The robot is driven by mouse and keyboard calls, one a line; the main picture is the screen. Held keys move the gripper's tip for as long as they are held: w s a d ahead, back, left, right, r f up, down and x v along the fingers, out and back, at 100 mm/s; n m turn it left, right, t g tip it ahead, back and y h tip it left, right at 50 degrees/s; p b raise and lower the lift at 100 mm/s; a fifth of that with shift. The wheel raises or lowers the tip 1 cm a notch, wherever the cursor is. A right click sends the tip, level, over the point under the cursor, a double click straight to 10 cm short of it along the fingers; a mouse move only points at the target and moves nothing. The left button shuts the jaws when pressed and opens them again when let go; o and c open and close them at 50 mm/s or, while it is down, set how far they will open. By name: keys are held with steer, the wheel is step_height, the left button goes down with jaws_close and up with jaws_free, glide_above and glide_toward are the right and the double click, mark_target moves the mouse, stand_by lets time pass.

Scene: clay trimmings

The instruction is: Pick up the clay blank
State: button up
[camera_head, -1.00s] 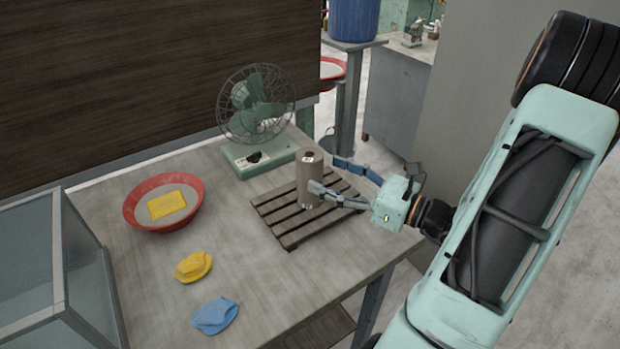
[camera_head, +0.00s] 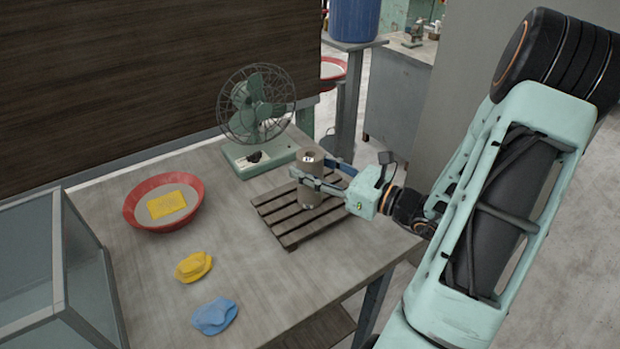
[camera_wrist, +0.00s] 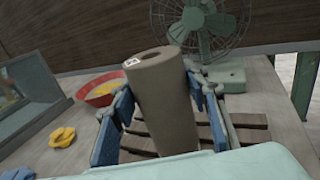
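The clay blank (camera_head: 311,186) is a tall brown-grey cylinder with a hole in its top and a small white label. It stands upright on a slatted wooden pallet (camera_head: 289,239) on the table. My gripper (camera_head: 316,173) reaches in from the right, with its fingers on either side of the blank. In the wrist view the blank (camera_wrist: 165,105) rises between the blue-padded fingers (camera_wrist: 160,120). A gap shows beside the left finger; the right finger is close to the blank, and contact there is unclear. The blank's foot is hidden in the wrist view.
A green fan (camera_head: 256,118) stands behind the pallet. A red bowl (camera_head: 139,216) holding a yellow sponge (camera_head: 167,204), a yellow cloth (camera_head: 193,266) and a blue cloth (camera_head: 214,316) lie to the left. A glass case (camera_head: 35,275) fills the left edge. The table's middle is clear.

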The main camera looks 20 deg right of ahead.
jaws_close()
steer(key=shift+r, duration=0.2)
